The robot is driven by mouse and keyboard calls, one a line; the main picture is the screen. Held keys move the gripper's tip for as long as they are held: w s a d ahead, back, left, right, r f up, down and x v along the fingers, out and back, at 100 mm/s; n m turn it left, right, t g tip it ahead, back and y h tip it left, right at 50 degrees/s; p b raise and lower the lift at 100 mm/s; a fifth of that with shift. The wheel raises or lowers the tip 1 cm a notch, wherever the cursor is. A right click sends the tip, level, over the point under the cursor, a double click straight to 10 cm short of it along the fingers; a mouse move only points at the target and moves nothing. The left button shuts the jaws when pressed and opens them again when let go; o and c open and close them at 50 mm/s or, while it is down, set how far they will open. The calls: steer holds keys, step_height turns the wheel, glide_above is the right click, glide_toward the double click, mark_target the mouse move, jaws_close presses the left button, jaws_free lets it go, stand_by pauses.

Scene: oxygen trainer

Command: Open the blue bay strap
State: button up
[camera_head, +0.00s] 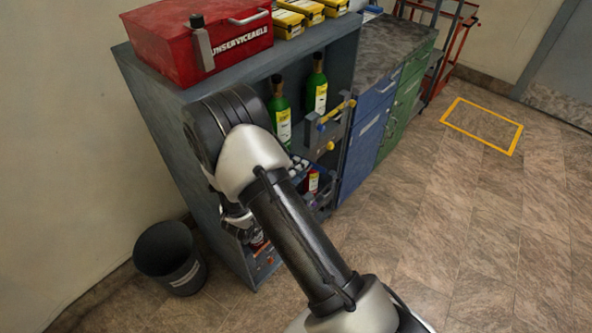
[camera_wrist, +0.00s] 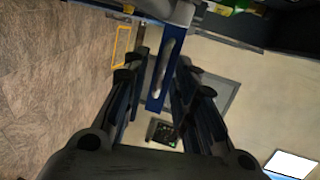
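In the wrist view a long blue bar (camera_wrist: 157,92) with a pale strip along it runs between my fingers. It looks like the blue bay strap, but I cannot be sure. My gripper (camera_wrist: 162,62) is open, with a dark finger on each side of the bar and a visible gap. I cannot tell whether either finger touches it. A yellow bar (camera_head: 338,113) with a blue end shows at the upper bay, beside green bottles (camera_head: 317,88).
The grey shelf unit (camera_head: 137,90) carries a red case (camera_head: 175,40). A blue cabinet (camera_head: 366,140) and a green one (camera_head: 402,112) adjoin it on the right. A dark bin (camera_head: 168,250) stands at left. The floor at right is clear, with a yellow outline (camera_head: 481,110).

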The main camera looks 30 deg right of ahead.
steer(key=shift+a, duration=0.1)
steer(key=v, duration=1.2)
steer(key=shift+s, duration=0.1)
